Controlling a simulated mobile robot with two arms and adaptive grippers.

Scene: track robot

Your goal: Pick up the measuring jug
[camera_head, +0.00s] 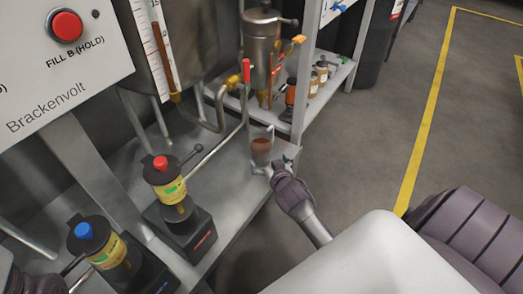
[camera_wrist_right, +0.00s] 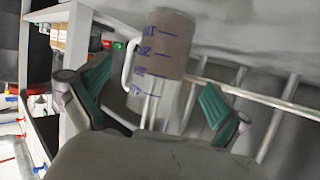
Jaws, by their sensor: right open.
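The measuring jug (camera_head: 261,146) is a small clear-walled vessel that looks brownish inside. It stands upright near the right edge of the grey metal bench (camera_head: 232,172). In the right wrist view the jug (camera_wrist_right: 167,42) shows blue scale marks and a pale handle on its left side. My right gripper (camera_head: 271,168) is beside the jug on its near right side. In the wrist view the green-padded fingers of this gripper (camera_wrist_right: 158,85) are spread apart, with the jug ahead between them and nothing held. Whether a finger touches it I cannot tell.
A red-tipped pipe (camera_head: 246,72) rises just behind the jug. Two dispensers, one red-capped (camera_head: 160,163) and one blue-capped (camera_head: 84,231), stand along the bench at left. A shelf (camera_head: 340,76) with small jars is behind. Open floor (camera_head: 360,135) lies right.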

